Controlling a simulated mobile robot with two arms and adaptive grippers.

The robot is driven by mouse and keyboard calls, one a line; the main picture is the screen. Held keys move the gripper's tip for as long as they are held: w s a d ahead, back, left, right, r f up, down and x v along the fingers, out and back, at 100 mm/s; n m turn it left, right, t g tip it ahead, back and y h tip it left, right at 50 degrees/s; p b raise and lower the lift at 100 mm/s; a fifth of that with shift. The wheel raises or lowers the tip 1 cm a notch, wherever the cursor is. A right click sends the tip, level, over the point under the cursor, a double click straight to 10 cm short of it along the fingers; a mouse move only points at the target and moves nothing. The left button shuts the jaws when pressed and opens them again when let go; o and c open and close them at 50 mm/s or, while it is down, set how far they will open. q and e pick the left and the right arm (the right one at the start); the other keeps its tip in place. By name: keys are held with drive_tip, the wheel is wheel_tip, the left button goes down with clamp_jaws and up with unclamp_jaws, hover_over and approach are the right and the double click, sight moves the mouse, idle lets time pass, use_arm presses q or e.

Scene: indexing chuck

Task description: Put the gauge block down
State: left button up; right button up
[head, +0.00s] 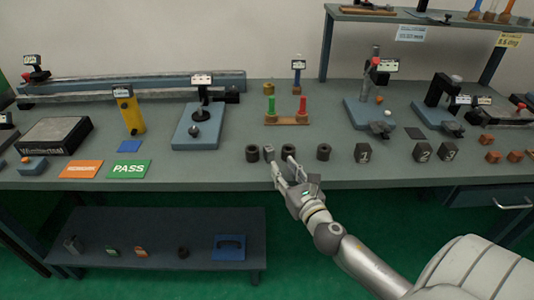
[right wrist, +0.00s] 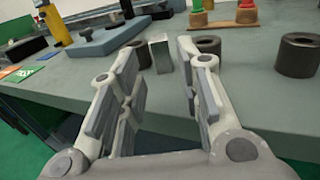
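The gauge block is most likely the small light grey block (right wrist: 160,53) standing upright near the front of the bench, between two dark ring-shaped cylinders. It also shows in the head view (head: 269,152), close to a fingertip. My right gripper (head: 280,164) reaches in over the bench's front edge with its fingers spread wide. In the right wrist view the block shows in the gap between the fingers, beyond the tips, with no finger clearly touching it. The gripper holds nothing. My left gripper is not in view.
Dark cylinders (head: 251,156) (head: 323,152) stand along the front, with numbered dark blocks (head: 363,153) to the right. A wooden stand (head: 287,121) with green and red pins is behind. A green PASS card (head: 129,169) lies left. Bench space between is clear.

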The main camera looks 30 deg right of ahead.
sight(273, 155)
drive_tip(key=shift+w+d+r+p, duration=0.15)
drive_tip(key=shift+w+p, duration=0.1)
drive_tip(key=shift+w, duration=0.95)
drive_tip(key=shift+w+d+f+p, duration=0.1)
drive_tip(key=shift+w+d+p, duration=0.1)
drive_tip(key=shift+w, duration=0.95)
drive_tip(key=shift+w+d+r+p, duration=0.15)
drive_tip(key=shift+w+p, duration=0.1)
drive_tip(key=shift+w, duration=0.95)
clamp_jaws()
